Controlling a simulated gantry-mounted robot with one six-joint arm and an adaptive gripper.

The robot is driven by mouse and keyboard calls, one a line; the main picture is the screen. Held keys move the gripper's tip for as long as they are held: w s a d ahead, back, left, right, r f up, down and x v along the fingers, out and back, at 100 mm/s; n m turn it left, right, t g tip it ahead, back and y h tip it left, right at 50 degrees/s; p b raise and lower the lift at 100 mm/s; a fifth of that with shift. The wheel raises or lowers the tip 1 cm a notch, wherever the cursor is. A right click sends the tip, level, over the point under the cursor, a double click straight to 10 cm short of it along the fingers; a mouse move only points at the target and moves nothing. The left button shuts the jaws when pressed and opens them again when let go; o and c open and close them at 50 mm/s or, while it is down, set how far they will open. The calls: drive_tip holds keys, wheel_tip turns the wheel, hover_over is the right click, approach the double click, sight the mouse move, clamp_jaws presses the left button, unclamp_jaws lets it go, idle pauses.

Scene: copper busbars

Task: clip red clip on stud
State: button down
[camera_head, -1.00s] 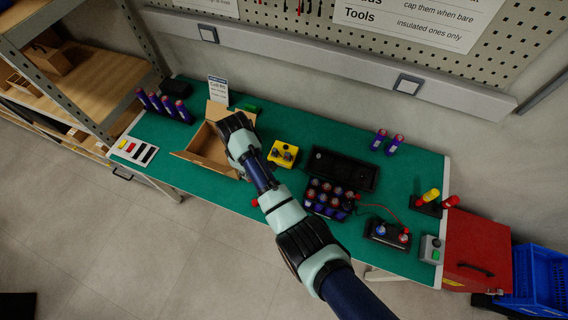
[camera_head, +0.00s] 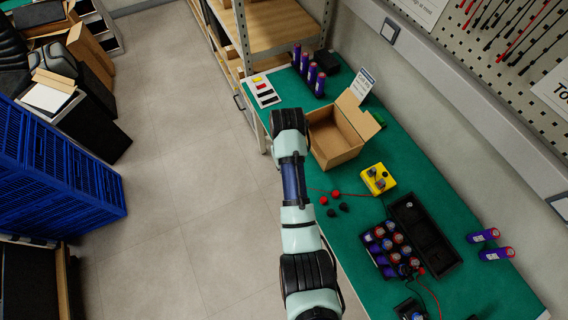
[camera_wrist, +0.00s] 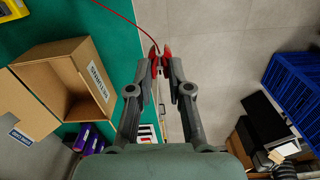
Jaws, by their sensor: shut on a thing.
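My gripper (camera_wrist: 160,64) is shut on a red clip (camera_wrist: 154,60) at its fingertips in the wrist view. A thin red lead (camera_wrist: 136,24) runs from the clip up and left over the bench. The clip is beyond the bench's front edge, above the floor. In the head view my wrist hides the fingers and the clip. I cannot tell for sure which post is the stud.
An open cardboard carton (camera_head: 334,136) stands on the bench (camera_head: 455,215) beside my wrist. A cell pack (camera_head: 392,248) and black tray (camera_head: 422,236) lie farther along. Blue crates (camera_head: 60,170) stand left; floor between is clear.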

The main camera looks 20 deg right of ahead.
drive_tip(key=s+d+r+p, duration=0.2)
drive_tip(key=s+d+p, duration=0.8)
drive_tip(key=s+d, duration=0.7)
drive_tip(key=s+d+n+p, duration=0.1)
drive_tip(key=s+d+p, duration=0.35)
drive_tip(key=s, duration=0.65)
drive_tip(key=s+d+p, duration=0.4)
drive_tip(key=s+d, duration=0.2)
drive_tip(key=s, duration=0.4)
drive_tip(key=f+b, duration=0.4)
drive_tip(key=b, duration=0.1)
drive_tip(key=shift+a, duration=0.2)
drive_tip(key=shift+r+p, duration=0.3)
drive_tip(key=shift+p, duration=0.15)
drive_tip(key=shift+s+f, duration=0.1)
drive_tip(key=shift+f, duration=0.2)
drive_tip(key=shift+f+b, duration=0.8)
drive_tip(key=shift+f, duration=0.65)
